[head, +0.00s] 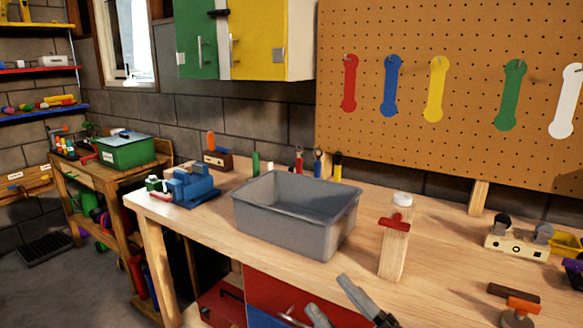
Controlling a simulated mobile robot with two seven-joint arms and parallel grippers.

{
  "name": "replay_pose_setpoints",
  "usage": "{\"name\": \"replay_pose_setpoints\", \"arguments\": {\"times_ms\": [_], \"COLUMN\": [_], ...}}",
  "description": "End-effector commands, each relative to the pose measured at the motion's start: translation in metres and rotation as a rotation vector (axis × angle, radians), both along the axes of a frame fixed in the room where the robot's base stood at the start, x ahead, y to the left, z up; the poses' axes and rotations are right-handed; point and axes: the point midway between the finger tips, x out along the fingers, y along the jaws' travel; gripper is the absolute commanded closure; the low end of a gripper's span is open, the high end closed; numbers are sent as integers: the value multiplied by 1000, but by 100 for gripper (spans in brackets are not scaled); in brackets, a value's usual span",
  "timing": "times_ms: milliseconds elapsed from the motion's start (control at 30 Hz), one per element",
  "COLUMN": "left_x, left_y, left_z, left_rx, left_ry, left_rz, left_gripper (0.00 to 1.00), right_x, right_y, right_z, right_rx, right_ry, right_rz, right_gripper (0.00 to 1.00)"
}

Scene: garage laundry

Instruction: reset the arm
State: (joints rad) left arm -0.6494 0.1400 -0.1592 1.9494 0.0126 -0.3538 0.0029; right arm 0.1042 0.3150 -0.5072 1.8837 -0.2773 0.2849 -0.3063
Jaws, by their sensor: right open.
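My right gripper (329,294) comes in at the bottom edge, in front of the workbench's front edge. Its grey fingers are spread apart, with nothing seen between them. The rest of my right arm is below the picture. My left gripper does not show.
A grey bin (295,237) stands on the wooden workbench (440,275), behind my right gripper. A wooden post with a red clamp-like piece (394,240) stands right of it. A blue vise (190,187) sits at the left end. An orange-and-dark tool (520,305) lies at the lower right.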

Motion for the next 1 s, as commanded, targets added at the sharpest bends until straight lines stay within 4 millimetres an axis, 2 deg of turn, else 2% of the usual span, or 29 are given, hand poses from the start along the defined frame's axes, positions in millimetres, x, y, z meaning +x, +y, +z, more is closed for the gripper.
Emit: {"name": "replay_pose_setpoints", "arguments": {"times_ms": [33,167,267,400,500,600,700,800,1000], "left_x": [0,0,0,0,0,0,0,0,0], "left_y": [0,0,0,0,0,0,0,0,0], "left_z": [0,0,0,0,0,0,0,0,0], "left_rx": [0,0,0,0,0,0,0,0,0], "left_ry": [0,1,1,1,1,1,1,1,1], "left_rz": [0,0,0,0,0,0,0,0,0], "left_gripper": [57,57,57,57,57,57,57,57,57], "right_x": [0,-6,-24,-67,-103,-133,-152,-159,-159], "right_y": [-11,-41,-65,-97,-115,-128,-135,-137,-137], "right_z": [-26,-94,-149,-224,-265,-292,-307,-312,-312], "right_rx": [39,138,212,311,371,413,437,448,447], "right_ry": [123,431,666,982,1163,1292,1366,1396,1397], "right_rz": [-37,-139,-223,-349,-431,-493,-531,-546,-547], "right_gripper": [40,40,40,40,40,40,40,40,40]}}
